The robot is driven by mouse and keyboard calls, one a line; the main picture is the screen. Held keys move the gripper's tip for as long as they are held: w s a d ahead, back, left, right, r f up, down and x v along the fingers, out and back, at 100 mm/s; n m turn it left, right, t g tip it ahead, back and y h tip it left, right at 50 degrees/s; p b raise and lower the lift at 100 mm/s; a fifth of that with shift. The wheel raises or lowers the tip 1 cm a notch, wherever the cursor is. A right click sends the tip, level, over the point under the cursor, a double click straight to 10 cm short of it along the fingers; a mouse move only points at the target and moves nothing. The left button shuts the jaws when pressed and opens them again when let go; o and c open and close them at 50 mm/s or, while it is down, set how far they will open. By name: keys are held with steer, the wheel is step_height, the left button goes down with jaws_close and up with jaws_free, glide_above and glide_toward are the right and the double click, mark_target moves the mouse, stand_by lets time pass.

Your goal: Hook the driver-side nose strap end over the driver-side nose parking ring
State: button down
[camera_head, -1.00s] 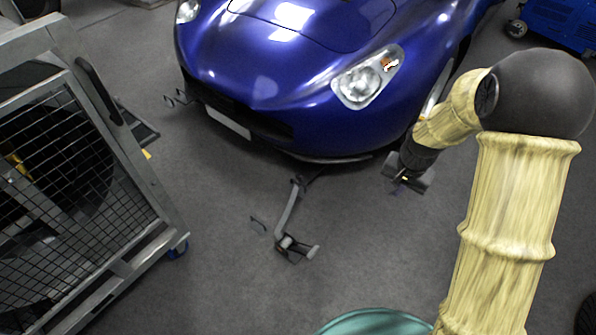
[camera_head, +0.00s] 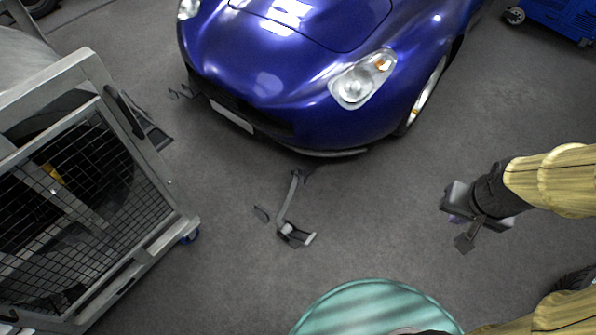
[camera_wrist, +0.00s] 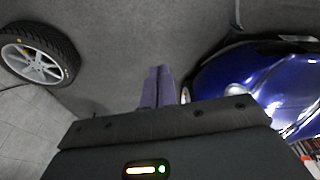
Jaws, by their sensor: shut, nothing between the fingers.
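A grey strap (camera_head: 291,197) lies on the floor in front of the blue car (camera_head: 290,75), running from below its nose toward me. A grey metal fitting (camera_head: 296,236) is at its near end. My gripper (camera_head: 452,216) is well to the right of the strap, above bare floor. In the wrist view its purple fingers (camera_wrist: 157,87) are together and empty. Neither strap nor ring can be made out there.
A wheeled mesh-sided metal frame (camera_head: 140,175) stands at the left. A round teal surface (camera_head: 375,295) is at the bottom. A blue wheeled cabinet (camera_head: 555,18) is at the upper right. The wrist view shows a loose wheel (camera_wrist: 38,62). Floor between strap and gripper is clear.

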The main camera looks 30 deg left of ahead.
steer(key=c, duration=1.6)
jaws_free()
steer(key=shift+r+p, duration=0.3)
steer(key=shift+o, duration=1.2)
steer(key=w+p+v, duration=0.2)
steer(key=p+v, duration=0.6)
steer(key=p, duration=0.1)
steer(key=w+r+p+v, duration=0.1)
steer(key=w+p+v, duration=0.1)
steer(key=p+v, duration=0.6)
steer(key=shift+s+r+p, duration=0.2)
steer(key=shift+r+p, duration=0.15)
steer(key=shift+r, duration=0.2)
steer(key=shift+f, duration=0.1)
